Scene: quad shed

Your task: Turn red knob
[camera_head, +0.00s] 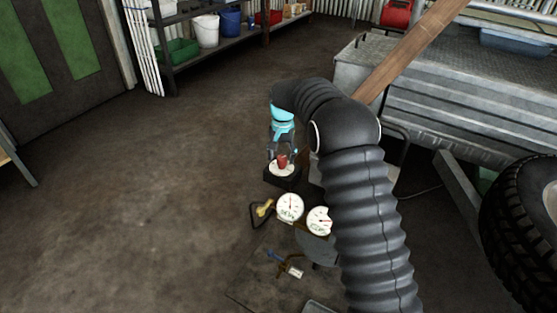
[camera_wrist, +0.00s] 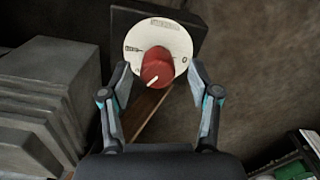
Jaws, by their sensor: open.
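The red knob (camera_wrist: 156,70) sits on a round white dial plate (camera_wrist: 172,35) fixed to a dark square backing (camera_wrist: 200,25). A white pointer line on the knob points down and left in the wrist view. My gripper (camera_wrist: 163,78) is open, with one finger on each side of the knob and a gap showing on both sides. In the head view the red knob (camera_head: 282,160) shows just below my gripper (camera_head: 282,148), in front of the white plate.
Two white gauges (camera_head: 290,207) (camera_head: 320,220) and a yellow-handled valve (camera_head: 264,208) stand near the dial. A blue-handled valve (camera_head: 276,257) is lower. A large tyre (camera_head: 520,220) and a metal trailer (camera_head: 450,110) are at right. The floor (camera_head: 130,200) at left is clear.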

